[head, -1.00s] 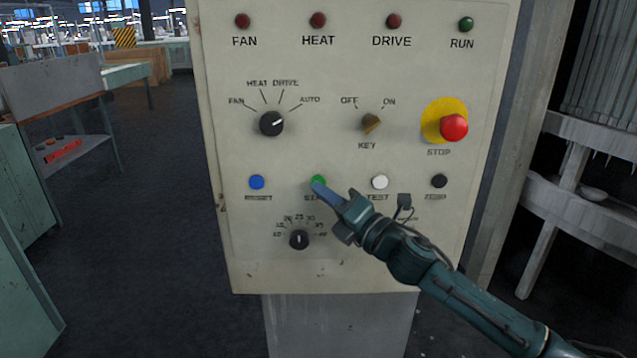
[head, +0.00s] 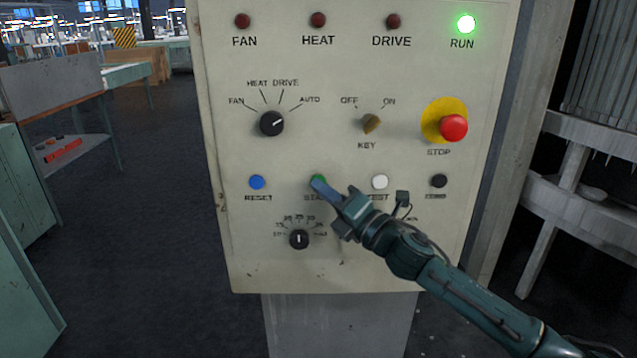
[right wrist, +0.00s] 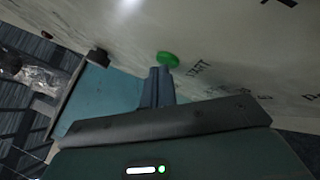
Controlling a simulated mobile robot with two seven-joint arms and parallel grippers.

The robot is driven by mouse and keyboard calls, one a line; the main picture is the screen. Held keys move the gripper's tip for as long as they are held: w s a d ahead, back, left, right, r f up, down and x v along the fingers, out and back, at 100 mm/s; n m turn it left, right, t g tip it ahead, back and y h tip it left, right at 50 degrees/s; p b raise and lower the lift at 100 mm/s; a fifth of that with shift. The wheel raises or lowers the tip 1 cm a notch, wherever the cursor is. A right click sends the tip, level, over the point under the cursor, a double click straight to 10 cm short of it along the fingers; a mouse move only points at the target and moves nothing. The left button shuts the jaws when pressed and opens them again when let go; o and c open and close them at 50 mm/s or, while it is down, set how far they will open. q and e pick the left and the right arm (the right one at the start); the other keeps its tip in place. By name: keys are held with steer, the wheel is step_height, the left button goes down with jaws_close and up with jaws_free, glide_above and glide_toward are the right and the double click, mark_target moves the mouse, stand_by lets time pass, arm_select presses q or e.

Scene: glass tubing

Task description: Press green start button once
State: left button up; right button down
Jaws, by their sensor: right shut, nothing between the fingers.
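The green start button (head: 317,180) is in the button row of the panel (head: 280,270), above the partly covered START label. My right gripper (head: 318,186) is shut and empty, with its fingertips at the lower edge of the button. In the right wrist view the green button (right wrist: 168,58) is right at the closed fingertips (right wrist: 164,70); I cannot tell how far it is pushed in. The green RUN lamp (head: 466,24) at the top right is brightly lit. My left gripper is not in view.
A blue RESET button (head: 257,182) is left of the start button, a white TEST button (head: 380,182) right of it. A red STOP button (head: 453,127) on yellow is at upper right. A black dial (head: 299,239) sits below. Key switch (head: 371,123) above.

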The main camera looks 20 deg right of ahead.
stand_by(0.5)
steer(key=shift+s+a, duration=0.15)
steer(key=shift+s, duration=0.5)
steer(key=shift+s, duration=0.1)
steer(key=s, duration=0.2)
steer(key=s+a, duration=0.1)
steer(key=s, duration=0.1)
steer(key=shift+s+a+p, duration=0.2)
steer(key=shift+s+p, duration=0.1)
steer(key=shift+p, duration=0.1)
stand_by(0.4)
